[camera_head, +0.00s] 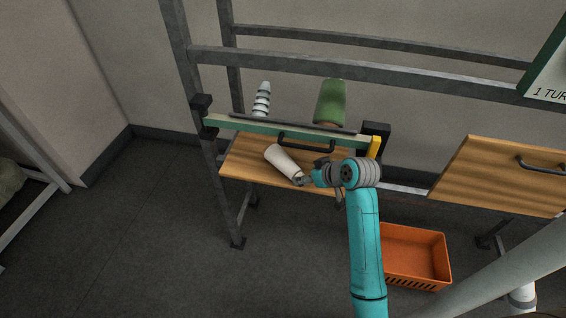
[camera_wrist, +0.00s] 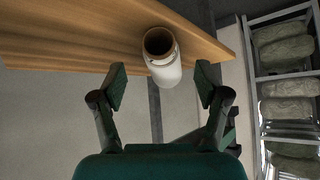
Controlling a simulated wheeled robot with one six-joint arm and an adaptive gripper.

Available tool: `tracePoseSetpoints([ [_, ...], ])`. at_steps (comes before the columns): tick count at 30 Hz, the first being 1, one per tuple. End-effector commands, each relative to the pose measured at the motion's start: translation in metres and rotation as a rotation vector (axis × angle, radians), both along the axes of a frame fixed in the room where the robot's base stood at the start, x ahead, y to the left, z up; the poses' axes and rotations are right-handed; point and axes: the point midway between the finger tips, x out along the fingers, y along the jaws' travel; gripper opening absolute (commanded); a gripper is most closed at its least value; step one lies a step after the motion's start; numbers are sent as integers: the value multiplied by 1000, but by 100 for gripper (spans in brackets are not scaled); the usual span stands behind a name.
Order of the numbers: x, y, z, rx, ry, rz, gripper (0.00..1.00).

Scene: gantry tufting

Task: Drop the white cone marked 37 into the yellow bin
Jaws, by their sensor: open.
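A white cone (camera_head: 283,162) lies on its side on the wooden shelf. In the wrist view the white cone (camera_wrist: 166,69) shows its hollow brown end, and I cannot read a number on it. My gripper (camera_head: 304,179) is at the cone's near right end. In the wrist view my gripper (camera_wrist: 160,84) is open, with one finger on each side of the cone and a gap to each. I see no yellow bin in either view.
An orange crate (camera_head: 416,257) stands on the floor at the right, looking empty. A green cone (camera_head: 330,101) and a striped white cone (camera_head: 262,99) stand behind the green rail (camera_head: 250,128). A second wooden panel (camera_head: 490,178) is at the right. Floor at left is clear.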

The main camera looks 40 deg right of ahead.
Motion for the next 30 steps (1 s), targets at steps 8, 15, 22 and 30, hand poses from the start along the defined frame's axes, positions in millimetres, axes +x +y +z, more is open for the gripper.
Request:
tracePoseSetpoints([
  [8, 25, 2, -28, 0, 2, 2, 74],
  [15, 32, 2, -34, 0, 0, 0, 74],
  [22, 31, 2, -34, 0, 1, 0, 47],
  [30, 31, 2, -34, 0, 1, 0, 0],
])
